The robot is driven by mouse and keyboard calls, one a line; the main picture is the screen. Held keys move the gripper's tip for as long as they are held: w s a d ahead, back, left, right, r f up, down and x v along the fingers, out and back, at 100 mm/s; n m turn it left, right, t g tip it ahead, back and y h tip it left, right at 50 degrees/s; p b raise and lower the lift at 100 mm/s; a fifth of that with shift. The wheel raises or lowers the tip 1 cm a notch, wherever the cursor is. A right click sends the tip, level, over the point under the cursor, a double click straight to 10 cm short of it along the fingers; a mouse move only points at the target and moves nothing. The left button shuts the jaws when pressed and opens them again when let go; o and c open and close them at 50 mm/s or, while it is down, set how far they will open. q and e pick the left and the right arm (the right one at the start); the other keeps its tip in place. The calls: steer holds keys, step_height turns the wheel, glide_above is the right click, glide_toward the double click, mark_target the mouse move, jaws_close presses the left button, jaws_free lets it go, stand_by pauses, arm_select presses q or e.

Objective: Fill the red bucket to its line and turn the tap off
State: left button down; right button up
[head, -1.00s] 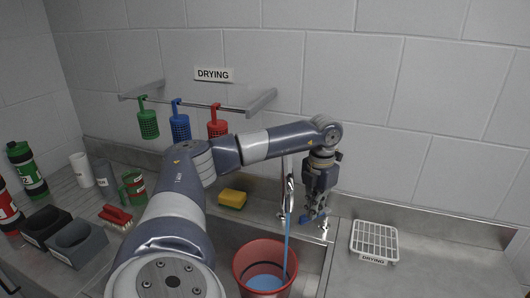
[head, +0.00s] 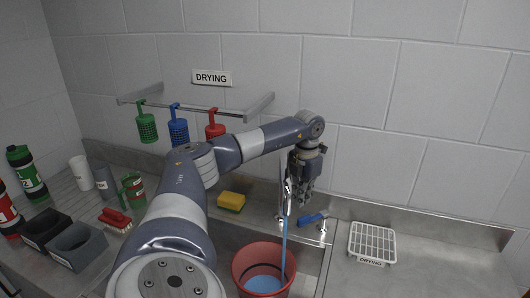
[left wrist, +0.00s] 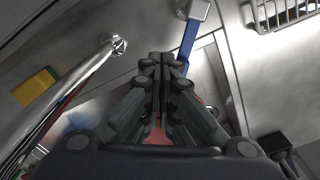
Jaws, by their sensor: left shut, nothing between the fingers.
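The red bucket (head: 240,272) stands in the sink under the tap (head: 287,188), with blue water (head: 264,284) inside and a dark line on its inner wall above the water. A blue stream (head: 284,245) runs from the spout into it. The tap's blue lever (head: 312,218) is right of the spout. My left gripper (head: 304,196) is above the lever, just right of the spout, shut and empty. In the left wrist view its closed fingertips (left wrist: 162,60) show beside the blue lever (left wrist: 188,42); whether they touch it I cannot tell. My right gripper is not in view.
A yellow sponge (head: 231,201) lies left of the tap. A white drying rack (head: 372,243) sits on the right counter. Green, blue and red baskets hang from the wall rail (head: 195,109). Cups, bottles, a red brush (head: 115,218) and dark bins crowd the left counter.

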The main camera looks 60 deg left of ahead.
arm_select(q)
steer(key=shift+s+a+f, duration=0.1)
steer(key=shift+s+a, duration=0.1)
steer(key=shift+a, duration=0.1)
step_height(320, 180, down, 4)
steer(key=shift+s+f+b, duration=0.15)
steer(key=shift+f+b, duration=0.05)
steer(key=shift+b, duration=0.85)
steer(key=shift+d, duration=0.2)
steer(key=shift+d, duration=0.5)
stand_by(0.6)
